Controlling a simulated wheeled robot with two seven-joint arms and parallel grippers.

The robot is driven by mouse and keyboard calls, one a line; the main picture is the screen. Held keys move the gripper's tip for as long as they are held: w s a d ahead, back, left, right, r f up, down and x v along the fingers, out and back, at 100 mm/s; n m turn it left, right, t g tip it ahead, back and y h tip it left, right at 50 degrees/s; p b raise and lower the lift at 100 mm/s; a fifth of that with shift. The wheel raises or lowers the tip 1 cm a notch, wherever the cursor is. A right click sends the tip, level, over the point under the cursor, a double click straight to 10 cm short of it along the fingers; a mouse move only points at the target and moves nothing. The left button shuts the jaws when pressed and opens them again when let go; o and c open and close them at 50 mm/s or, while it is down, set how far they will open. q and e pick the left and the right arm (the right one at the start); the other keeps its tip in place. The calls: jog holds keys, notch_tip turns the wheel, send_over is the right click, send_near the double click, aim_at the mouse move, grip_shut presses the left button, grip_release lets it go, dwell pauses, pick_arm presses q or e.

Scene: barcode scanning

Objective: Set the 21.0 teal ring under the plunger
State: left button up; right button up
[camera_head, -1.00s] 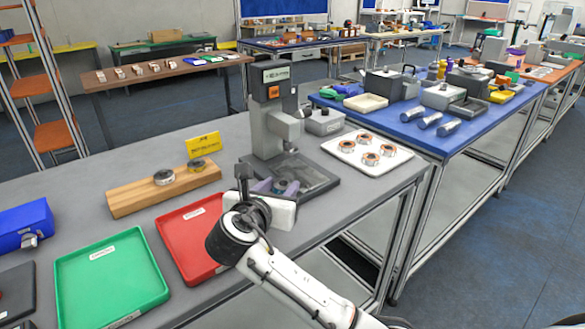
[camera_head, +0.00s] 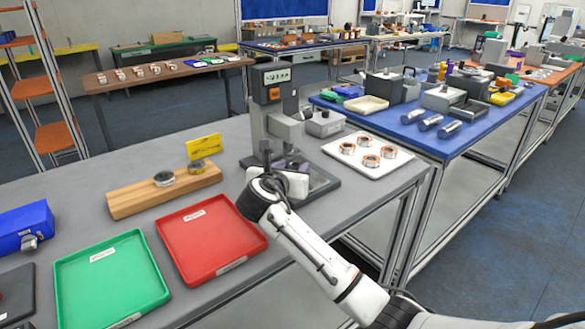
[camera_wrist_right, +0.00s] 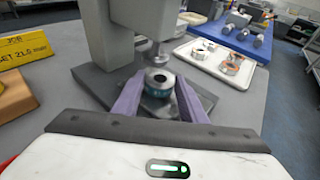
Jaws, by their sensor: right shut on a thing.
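The ring (camera_wrist_right: 158,84), a metal ring with a dark bore and a teal band, sits between the two purple fingers of my right gripper (camera_wrist_right: 158,92) in the right wrist view. The gripper is shut on it; in the head view the gripper (camera_head: 288,164) is over the press base and the ring is hard to make out. The plunger (camera_wrist_right: 158,54) hangs just above and behind the ring in the wrist view; I cannot tell if they are exactly in line. The grey press (camera_head: 275,105) stands on its dark base plate (camera_head: 322,180). My left gripper is out of view.
A white tray (camera_head: 388,174) with several copper-coloured rings lies right of the press. A wooden block (camera_head: 135,199) with two metal rings and a yellow job sign (camera_head: 204,147) stand left. Red (camera_head: 210,240) and green (camera_head: 110,285) trays lie in front.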

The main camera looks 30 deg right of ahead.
jog(key=o, duration=1.2)
jog(key=shift+f, duration=0.1)
jog(key=shift+s+a, duration=0.1)
jog(key=v, duration=1.2)
jog(key=shift+p, duration=0.35)
